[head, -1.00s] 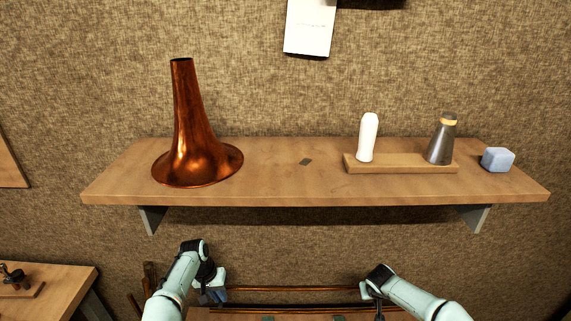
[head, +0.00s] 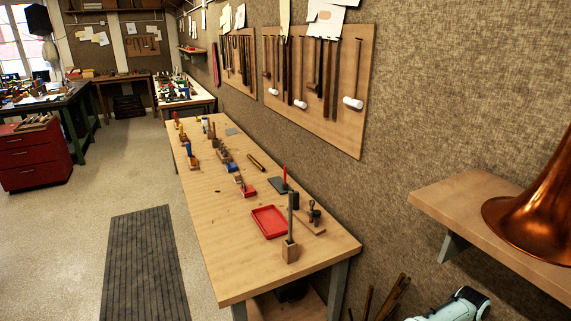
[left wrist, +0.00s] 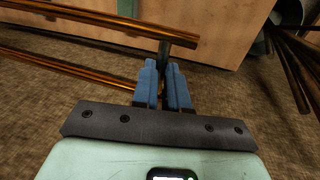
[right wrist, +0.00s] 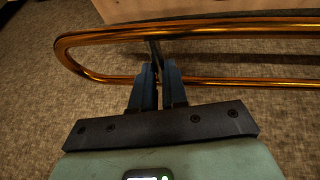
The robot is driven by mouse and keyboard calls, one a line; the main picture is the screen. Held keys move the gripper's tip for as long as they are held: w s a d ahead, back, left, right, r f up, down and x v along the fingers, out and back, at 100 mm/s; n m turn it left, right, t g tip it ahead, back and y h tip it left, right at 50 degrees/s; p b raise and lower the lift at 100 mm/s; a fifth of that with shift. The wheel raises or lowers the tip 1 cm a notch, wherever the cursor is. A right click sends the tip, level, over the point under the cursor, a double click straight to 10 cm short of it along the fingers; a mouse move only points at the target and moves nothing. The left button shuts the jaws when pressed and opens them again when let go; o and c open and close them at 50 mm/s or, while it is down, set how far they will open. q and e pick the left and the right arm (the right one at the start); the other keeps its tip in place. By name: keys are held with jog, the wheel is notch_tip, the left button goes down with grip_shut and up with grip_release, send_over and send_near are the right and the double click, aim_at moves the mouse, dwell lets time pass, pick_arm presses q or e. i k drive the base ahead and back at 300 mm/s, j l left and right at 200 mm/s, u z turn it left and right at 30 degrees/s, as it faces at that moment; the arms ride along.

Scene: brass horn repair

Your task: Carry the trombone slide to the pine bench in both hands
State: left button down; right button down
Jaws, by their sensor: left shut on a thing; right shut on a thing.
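The trombone slide is a long pair of parallel brass tubes. In the left wrist view its tubes (left wrist: 100,22) come in from the left, and my left gripper (left wrist: 162,75) is shut on a dark cross brace. In the right wrist view the slide (right wrist: 240,82) shows its rounded end bow at left; my right gripper (right wrist: 157,75) is shut on another brace between the tubes. A long light wooden bench (head: 215,240), seemingly the pine bench, stands along the wall in the head view.
The bench carries a red tray (head: 270,222), a wooden block with a rod (head: 290,250) and several tools. A wall shelf (head: 455,200) with a copper bell (head: 548,215) is at right. Wooden rods (head: 390,297) stand below it. Floor left of the bench holds a grey mat (head: 143,265).

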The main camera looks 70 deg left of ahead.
aim_at(218, 217)
jog(key=k+z, duration=0.1)
jog(key=z, duration=0.55)
jog(key=k+z, duration=0.45)
jog(key=k+j+z, duration=0.1)
jog(key=k+z, duration=1.3)
jog(key=k, duration=0.2)
jog(key=k+z, duration=0.15)
jog(key=k, duration=0.45)
jog(key=k+u, duration=0.4)
jog(key=k, duration=0.75)
